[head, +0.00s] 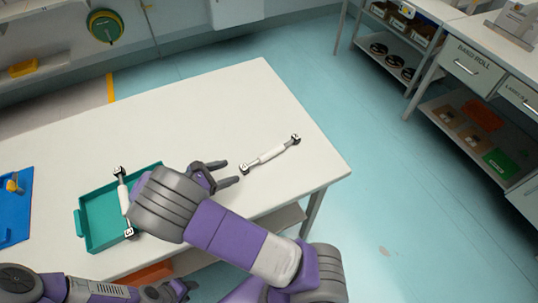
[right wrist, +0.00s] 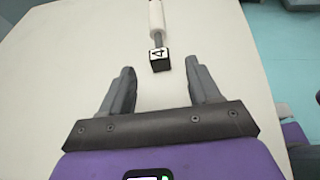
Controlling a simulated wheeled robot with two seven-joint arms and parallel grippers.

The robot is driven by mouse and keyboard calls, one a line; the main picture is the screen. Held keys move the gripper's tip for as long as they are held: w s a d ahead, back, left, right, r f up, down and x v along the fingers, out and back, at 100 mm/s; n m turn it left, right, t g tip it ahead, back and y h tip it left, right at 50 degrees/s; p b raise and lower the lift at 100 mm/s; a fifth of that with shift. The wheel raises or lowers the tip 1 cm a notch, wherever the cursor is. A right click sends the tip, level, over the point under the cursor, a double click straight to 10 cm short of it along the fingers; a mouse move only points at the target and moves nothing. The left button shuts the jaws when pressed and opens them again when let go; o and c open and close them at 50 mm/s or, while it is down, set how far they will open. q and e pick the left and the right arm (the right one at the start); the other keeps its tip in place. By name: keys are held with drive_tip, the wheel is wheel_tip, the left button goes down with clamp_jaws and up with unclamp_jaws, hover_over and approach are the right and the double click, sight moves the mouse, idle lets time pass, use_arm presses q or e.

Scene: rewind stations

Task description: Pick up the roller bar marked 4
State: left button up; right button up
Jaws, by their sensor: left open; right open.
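The roller bar marked 4 (head: 270,156) lies on the white table, with a white middle and dark square end blocks. In the right wrist view its near end block (right wrist: 159,59) shows the 4, between and beyond the fingertips. My right gripper (head: 230,173) is open and empty, just left of the bar's near end and apart from it. It also shows in the right wrist view (right wrist: 160,80). My left gripper (head: 182,289) is low at the table's front edge, open, partly hidden by my right arm.
A teal tray (head: 88,240) on the table's left holds another roller bar (head: 123,196), its near end marked 3 and its middle partly hidden by my right arm. A blue mat (head: 25,186) lies farther left. The table (head: 230,100) is bare behind the bar.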

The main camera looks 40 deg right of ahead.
sight(243, 167)
drive_tip(key=b+x, duration=0.1)
drive_tip(key=x, duration=0.2)
drive_tip(key=b+x, duration=0.1)
drive_tip(key=x, duration=0.3)
drive_tip(key=shift+w+a+f+b, duration=0.1)
drive_tip(key=shift+a+f+b, duration=0.1)
drive_tip(key=shift+b, duration=0.1)
drive_tip(key=shift+r, duration=0.1)
clamp_jaws()
